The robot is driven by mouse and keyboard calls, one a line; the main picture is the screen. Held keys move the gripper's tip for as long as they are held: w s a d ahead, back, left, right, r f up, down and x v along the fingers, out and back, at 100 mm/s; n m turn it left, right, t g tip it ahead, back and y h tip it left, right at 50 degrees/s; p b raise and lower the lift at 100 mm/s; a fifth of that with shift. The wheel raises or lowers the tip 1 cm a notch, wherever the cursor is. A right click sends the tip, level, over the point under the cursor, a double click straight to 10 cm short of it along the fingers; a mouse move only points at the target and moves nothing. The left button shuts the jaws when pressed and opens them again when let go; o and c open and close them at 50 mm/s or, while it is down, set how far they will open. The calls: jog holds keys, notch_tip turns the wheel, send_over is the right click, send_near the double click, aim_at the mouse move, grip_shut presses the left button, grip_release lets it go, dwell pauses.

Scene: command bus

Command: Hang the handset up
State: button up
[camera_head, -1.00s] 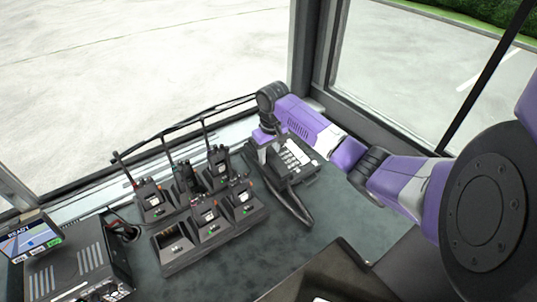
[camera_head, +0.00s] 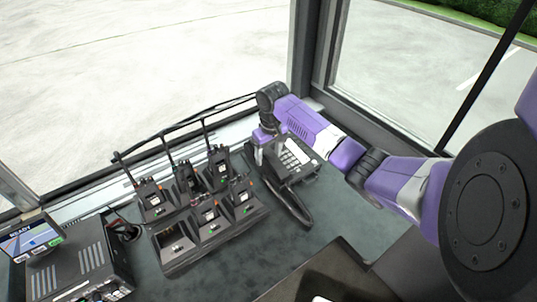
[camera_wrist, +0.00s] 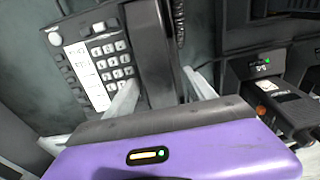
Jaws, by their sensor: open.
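The desk phone (camera_head: 297,157) with its keypad stands on the dark counter, right of the radios in the head view. It also shows in the wrist view (camera_wrist: 92,62). The black handset (camera_wrist: 150,48) lies along the side of the phone, beside the keypad. My gripper (camera_head: 265,153) is over the handset end of the phone, pointing down. In the wrist view its pale fingers (camera_wrist: 160,82) are apart, one on each side of the handset. I cannot tell whether they touch it. The handset's near end is hidden behind my gripper.
Several radios stand in a charger bank (camera_head: 214,238) just left of the phone. A black cord (camera_head: 292,206) loops in front of the phone. A console with a screen (camera_head: 30,237) is at far left. The window ledge runs behind. The counter right of the cord is clear.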

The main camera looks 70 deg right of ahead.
jog(key=r, duration=0.7)
jog(key=shift+s+a+r+b, duration=0.2)
jog(key=shift+s+r+b, duration=0.1)
jog(key=shift+r+b, duration=0.1)
